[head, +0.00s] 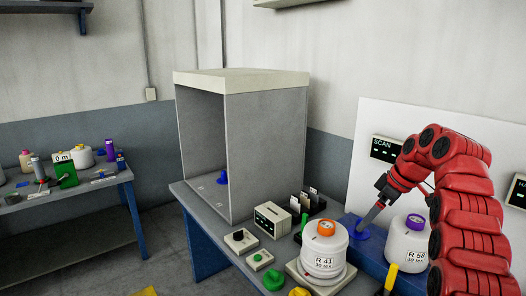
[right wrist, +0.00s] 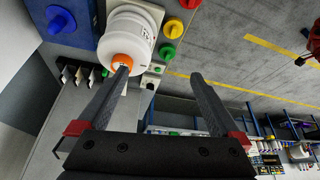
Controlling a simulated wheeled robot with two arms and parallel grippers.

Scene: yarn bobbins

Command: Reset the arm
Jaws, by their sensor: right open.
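My red right arm comes in from the right in the head view. Its gripper (head: 366,222) points down and left above a blue peg (head: 352,230) on a blue block, beside the white bobbin R 41 (head: 324,252) with an orange cap. The white bobbin R 58 (head: 406,245) with a purple cap stands to the right, partly behind the arm. In the right wrist view the gripper (right wrist: 160,78) is open with nothing between its fingers. The orange-capped bobbin (right wrist: 130,32) shows beyond the left finger, which overlaps its cap. My left gripper is not in view.
A grey open-fronted booth (head: 265,150) holds another blue peg (head: 222,178). A small box (head: 272,219), button boxes and colored knobs (head: 274,280) crowd the table. A wall panel with a SCAN display (head: 385,150) stands behind. A second table (head: 80,190) stands left across open floor.

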